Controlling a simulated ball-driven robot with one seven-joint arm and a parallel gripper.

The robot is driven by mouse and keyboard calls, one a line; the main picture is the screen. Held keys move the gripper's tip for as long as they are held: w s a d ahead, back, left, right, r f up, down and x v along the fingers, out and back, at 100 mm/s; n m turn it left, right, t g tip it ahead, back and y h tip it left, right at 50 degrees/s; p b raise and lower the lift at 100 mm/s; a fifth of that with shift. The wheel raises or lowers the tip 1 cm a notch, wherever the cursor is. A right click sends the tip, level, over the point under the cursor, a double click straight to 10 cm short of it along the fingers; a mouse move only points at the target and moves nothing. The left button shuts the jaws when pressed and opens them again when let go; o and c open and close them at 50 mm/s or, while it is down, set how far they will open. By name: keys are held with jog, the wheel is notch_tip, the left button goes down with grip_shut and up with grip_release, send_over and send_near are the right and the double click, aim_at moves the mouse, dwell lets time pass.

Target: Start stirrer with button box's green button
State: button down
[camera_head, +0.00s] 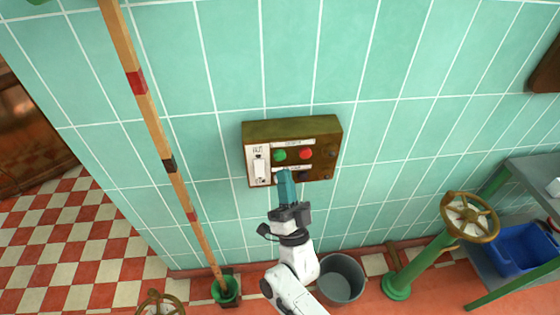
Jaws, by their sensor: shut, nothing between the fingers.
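The button box (291,126) is a brass-coloured box fixed to the green tiled wall, in the middle of the head view. Its green button (279,155) is at the upper left of the panel, with a red button (306,154) to its right. A white switch plate (260,171) is at the left, and dark knobs are at the right and below. My gripper (284,173) is shut and empty, its teal fingers pointing up at the box just below the green button. The fingers cover part of the lower panel. I cannot tell whether the fingertips touch the box.
A long wooden pole (158,130) with coloured bands leans at the left, its foot in a green holder (226,290). A grey bucket (341,279) stands below the box. A handwheel (469,216) on a green column and a shelf with a blue bin (522,250) are at the right.

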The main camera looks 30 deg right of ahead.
aim_at(280, 156)
jog(key=shift+w+d+b, duration=0.2)
jog(key=shift+w+b, duration=0.1)
jog(key=shift+w, duration=0.25)
jog(key=shift+w+d+b, duration=0.2)
jog(key=shift+w+b, duration=0.1)
jog(key=shift+w, duration=0.25)
dwell(1.3)
jog(key=shift+w+d+b, duration=0.1)
jog(key=shift+w+b, duration=0.3)
jog(key=shift+b, duration=0.05)
jog(key=shift+w+d+b, duration=0.15)
jog(key=shift+w+b, duration=0.25)
jog(key=shift+b, duration=0.05)
dwell(0.6)
jog(key=shift+s, duration=0.1)
jog(key=shift+s+a+p, duration=0.3)
jog(key=shift+s+p, duration=0.1)
jog(key=shift+s, duration=0.35)
